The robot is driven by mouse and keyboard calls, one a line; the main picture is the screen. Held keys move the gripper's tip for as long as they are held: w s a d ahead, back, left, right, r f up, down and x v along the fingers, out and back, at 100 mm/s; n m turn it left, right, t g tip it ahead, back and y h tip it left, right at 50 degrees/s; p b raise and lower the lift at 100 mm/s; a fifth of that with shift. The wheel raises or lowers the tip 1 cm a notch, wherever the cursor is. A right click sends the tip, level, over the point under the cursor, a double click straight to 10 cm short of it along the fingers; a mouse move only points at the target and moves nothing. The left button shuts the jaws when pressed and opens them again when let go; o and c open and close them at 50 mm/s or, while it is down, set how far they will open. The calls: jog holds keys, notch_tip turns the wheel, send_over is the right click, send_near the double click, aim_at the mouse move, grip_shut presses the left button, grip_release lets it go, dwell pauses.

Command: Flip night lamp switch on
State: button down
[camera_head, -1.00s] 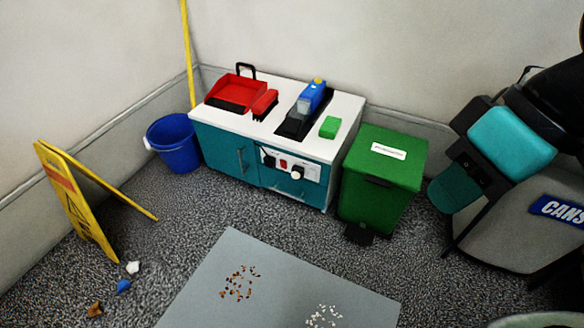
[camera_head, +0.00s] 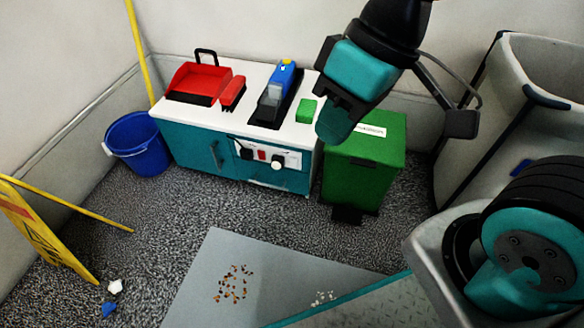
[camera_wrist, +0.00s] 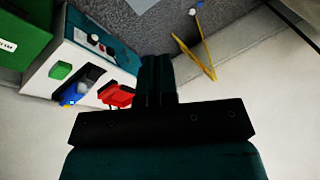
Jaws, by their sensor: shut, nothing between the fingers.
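The switch panel (camera_head: 266,154) is on the front of the teal and white cabinet. It carries a small red switch (camera_head: 262,155), a black fitting (camera_head: 245,154) and a round white piece that may be the night lamp (camera_head: 277,162). Whether the switch is on or off is too small to tell. My gripper (camera_head: 331,126) is shut and empty, in the air, to the right of the panel in the head view. In the wrist view my gripper (camera_wrist: 157,62) is in the middle, with the panel (camera_wrist: 96,39) upside down at upper left.
The cabinet top (camera_head: 235,117) holds a red dustpan (camera_head: 197,83), a red brush (camera_head: 232,93), a blue bottle (camera_head: 283,75) and a green block (camera_head: 307,110). A green bin (camera_head: 362,170) stands to its right, a blue bucket (camera_head: 138,145) to its left. Floor before the cabinet is open.

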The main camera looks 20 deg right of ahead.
aim_at(293, 163)
jog(key=w+f+m+t+h+b, duration=0.1)
jog(key=w+f+t+h+b, duration=0.2)
jog(key=w+f, duration=1.25)
jog(key=w+d+f+n+t+b, duration=0.1)
jog(key=w+f+n+t+b, duration=0.1)
jog(key=f, duration=0.9)
jog(key=w+d+f+n+t+b, duration=0.1)
jog(key=w+d+f+b, duration=0.1)
jog(key=f, duration=0.8)
jog(key=shift+w+d+f+n+t+h, duration=0.2)
jog(key=shift+w+f+n+t+h, duration=0.15)
jog(key=shift+f+n+t+h, duration=0.05)
jog(key=w+d+f+b, duration=0.2)
jog(key=w+f+b, duration=0.6)
jog(key=w, duration=0.1)
jog(key=shift+f, duration=0.3)
